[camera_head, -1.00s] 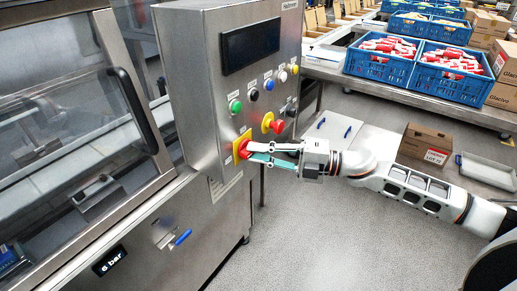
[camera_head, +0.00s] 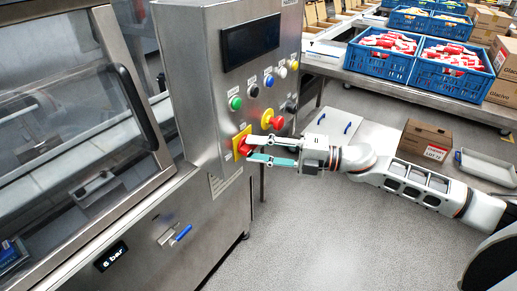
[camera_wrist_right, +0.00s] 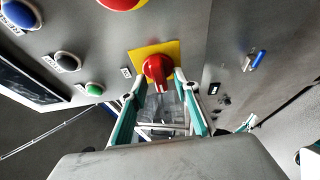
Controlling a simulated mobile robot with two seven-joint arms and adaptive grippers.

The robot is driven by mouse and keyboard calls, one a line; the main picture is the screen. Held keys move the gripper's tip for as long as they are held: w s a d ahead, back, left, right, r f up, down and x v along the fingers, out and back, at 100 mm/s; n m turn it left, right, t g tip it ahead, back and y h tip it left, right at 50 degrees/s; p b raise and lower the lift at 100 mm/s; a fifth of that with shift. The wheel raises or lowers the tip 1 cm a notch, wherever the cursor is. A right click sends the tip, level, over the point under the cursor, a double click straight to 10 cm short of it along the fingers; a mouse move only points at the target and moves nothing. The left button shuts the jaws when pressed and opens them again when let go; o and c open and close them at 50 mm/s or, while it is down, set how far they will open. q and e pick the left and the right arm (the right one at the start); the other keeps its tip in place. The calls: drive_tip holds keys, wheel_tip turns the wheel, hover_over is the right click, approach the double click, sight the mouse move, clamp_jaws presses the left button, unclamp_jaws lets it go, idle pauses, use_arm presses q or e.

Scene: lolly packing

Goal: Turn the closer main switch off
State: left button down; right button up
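The closer main switch is a red rotary knob (camera_head: 241,145) on a yellow plate, low on the steel control cabinet. It also shows in the right wrist view (camera_wrist_right: 156,68), with its grip bar pointing down toward my gripper. My right gripper (camera_head: 251,149) is at the knob with its fingers spread. In the right wrist view its fingertips (camera_wrist_right: 160,80) stand on either side of the knob's lower part, with a gap visible between them. I cannot tell whether they touch it. My left gripper is not in view.
A second red and yellow switch (camera_head: 272,121) sits just above right of the closer one. Green (camera_head: 236,103), black, blue, white and yellow buttons line the panel below a dark screen (camera_head: 250,42). A blue-handled latch (camera_head: 182,233) is lower left. Open floor (camera_head: 300,235) lies below my arm.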

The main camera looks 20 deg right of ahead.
drive_tip(key=v, duration=1.2)
idle(0.5)
wheel_tip(320, 180, down, 20)
drive_tip(key=s+a+m+t+h, duration=0.25)
drive_tip(key=m+t+h, duration=0.5)
drive_tip(key=m, duration=0.95)
drive_tip(key=s+a+f+m+g+h, duration=0.2)
drive_tip(key=s+f+m+g+h, duration=0.1)
drive_tip(key=s+f, duration=0.3)
drive_tip(key=s+a+f+m+g+h, duration=0.1)
drive_tip(key=s+f+m+g+h, duration=0.2)
drive_tip(key=s+f+m, duration=0.3)
wheel_tip(320, 180, down, 5)
drive_tip(key=shift+s+a+r, duration=0.1)
drive_tip(key=shift+s+a, duration=0.3)
drive_tip(key=shift+s, duration=0.35)
